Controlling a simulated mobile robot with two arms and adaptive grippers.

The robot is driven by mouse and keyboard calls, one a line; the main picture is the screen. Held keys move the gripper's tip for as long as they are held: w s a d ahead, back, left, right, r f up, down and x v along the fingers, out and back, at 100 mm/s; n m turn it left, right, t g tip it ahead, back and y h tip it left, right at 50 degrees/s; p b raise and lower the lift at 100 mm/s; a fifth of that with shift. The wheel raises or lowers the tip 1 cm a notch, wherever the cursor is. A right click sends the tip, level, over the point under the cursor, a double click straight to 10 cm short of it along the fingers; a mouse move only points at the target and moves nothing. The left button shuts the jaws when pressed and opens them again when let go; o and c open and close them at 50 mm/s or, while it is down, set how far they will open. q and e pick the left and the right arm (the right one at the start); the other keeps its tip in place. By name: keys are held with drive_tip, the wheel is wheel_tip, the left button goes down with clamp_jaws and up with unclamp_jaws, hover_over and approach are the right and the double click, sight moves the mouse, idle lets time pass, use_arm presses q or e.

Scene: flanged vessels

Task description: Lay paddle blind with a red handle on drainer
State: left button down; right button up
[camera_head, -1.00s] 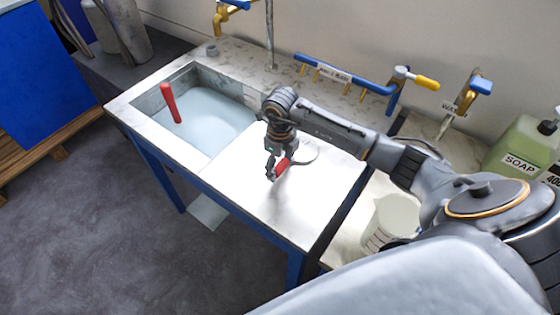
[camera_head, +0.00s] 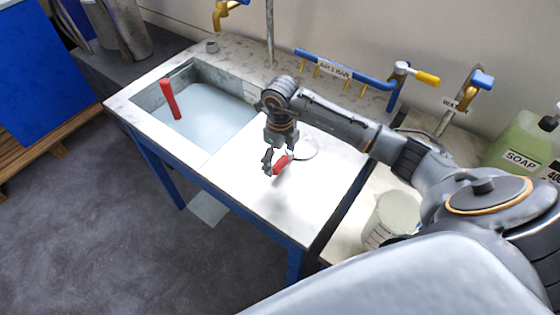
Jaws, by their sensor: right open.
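A paddle blind with a red handle (camera_head: 281,164) is at the drainer (camera_head: 250,205), the pale flat board right of the sink. Its thin round plate (camera_head: 306,149) shows behind the handle and looks flat on or very close to the drainer. My right gripper (camera_head: 268,166) is open, pointing down at the left end of that handle; whether it touches the handle is hard to tell. A second red handle (camera_head: 171,99) stands up, tilted, out of the sink water (camera_head: 205,115); whatever is below it is hidden. My left gripper is not in view.
A blue rail with hooks (camera_head: 345,72) and taps (camera_head: 465,92) line the wall. A white tub (camera_head: 390,218) and a green soap bottle (camera_head: 522,142) stand on the right. The drainer's front part is clear.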

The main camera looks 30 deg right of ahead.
wheel_tip(320, 180, up, 10)
drive_tip(key=b, duration=0.2)
drive_tip(key=shift+r+b, duration=0.2)
drive_tip(key=shift+b, duration=0.1)
